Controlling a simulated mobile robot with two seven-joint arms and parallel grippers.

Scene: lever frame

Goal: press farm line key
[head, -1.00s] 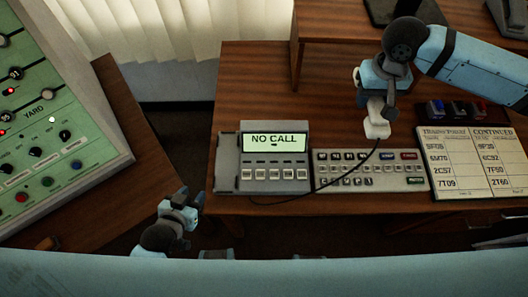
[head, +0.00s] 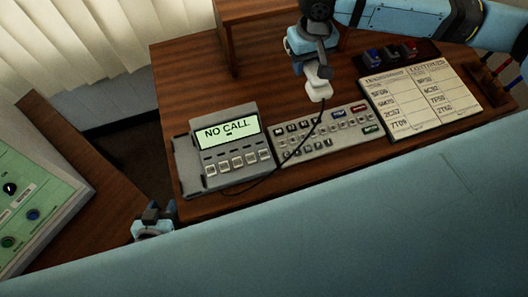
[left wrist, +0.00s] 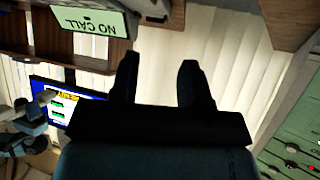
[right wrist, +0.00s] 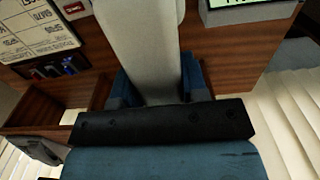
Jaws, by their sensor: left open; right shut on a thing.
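The phone unit (head: 185,160) stands on the wooden desk, and its screen (head: 228,131) reads "NO CALL". A row of light keys (head: 238,163) runs below the screen; their labels are too small to read. My right gripper (head: 318,74) is shut on a white handset (head: 319,90) and holds it above the back of the keypad panel; its dark cord runs down toward the phone unit. The handset fills the middle of the right wrist view (right wrist: 145,45). My left gripper (head: 152,212) is low by the desk's front left corner, open and empty in the left wrist view (left wrist: 157,75).
A grey keypad panel (head: 290,148) lies right of the phone unit, with a written board (head: 415,120) beyond it. A block with blue, dark and red switches (head: 393,56) sits behind the board. A green control panel (head: 45,195) is at left.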

